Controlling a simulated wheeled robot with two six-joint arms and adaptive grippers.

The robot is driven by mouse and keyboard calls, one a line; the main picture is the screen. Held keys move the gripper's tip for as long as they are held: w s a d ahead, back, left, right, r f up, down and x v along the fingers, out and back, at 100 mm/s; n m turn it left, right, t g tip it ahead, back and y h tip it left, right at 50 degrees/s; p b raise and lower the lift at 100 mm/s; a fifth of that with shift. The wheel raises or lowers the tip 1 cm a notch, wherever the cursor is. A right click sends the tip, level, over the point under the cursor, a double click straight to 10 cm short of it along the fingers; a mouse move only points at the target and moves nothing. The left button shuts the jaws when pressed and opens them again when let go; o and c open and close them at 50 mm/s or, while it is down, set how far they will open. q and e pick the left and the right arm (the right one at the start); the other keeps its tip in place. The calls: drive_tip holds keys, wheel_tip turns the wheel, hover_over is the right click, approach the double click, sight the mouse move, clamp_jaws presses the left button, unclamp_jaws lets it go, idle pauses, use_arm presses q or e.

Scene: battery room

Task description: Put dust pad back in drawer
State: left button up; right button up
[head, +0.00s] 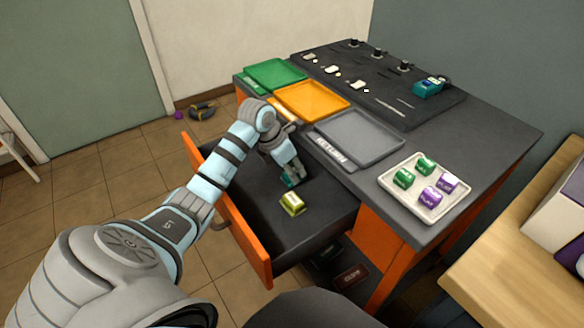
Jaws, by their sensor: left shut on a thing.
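The orange-fronted drawer (259,250) stands open at the desk's left side, with a dark inside. My left arm reaches over its front, and my left gripper (291,179) points down inside it. The gripper is shut on a small teal piece, probably the dust pad (289,183), low over or touching the drawer floor; I cannot tell which. The fingers hide part of it. A yellow-green block (293,204) lies on the drawer floor just in front of the gripper. My right gripper is not in view.
The desk top holds green (274,75), orange (311,100) and grey (358,138) trays. A white tray (410,207) holds several green and purple blocks. A black tool mat (390,112) lies at the back. The drawer floor is bare near its front.

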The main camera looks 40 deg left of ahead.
use_arm(q)
drive_tip(key=o, duration=0.9)
drive_tip(key=shift+s, duration=0.1)
drive_tip(key=shift+o, duration=1.2)
drive_tip(key=shift+f, duration=0.1)
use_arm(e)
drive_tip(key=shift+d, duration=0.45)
use_arm(q)
drive_tip(key=shift+r+p, duration=0.3)
drive_tip(key=shift+r, duration=0.05)
drive_tip(key=p+v, duration=0.3)
drive_tip(key=v, duration=0.9)
drive_tip(key=shift+r, duration=0.35)
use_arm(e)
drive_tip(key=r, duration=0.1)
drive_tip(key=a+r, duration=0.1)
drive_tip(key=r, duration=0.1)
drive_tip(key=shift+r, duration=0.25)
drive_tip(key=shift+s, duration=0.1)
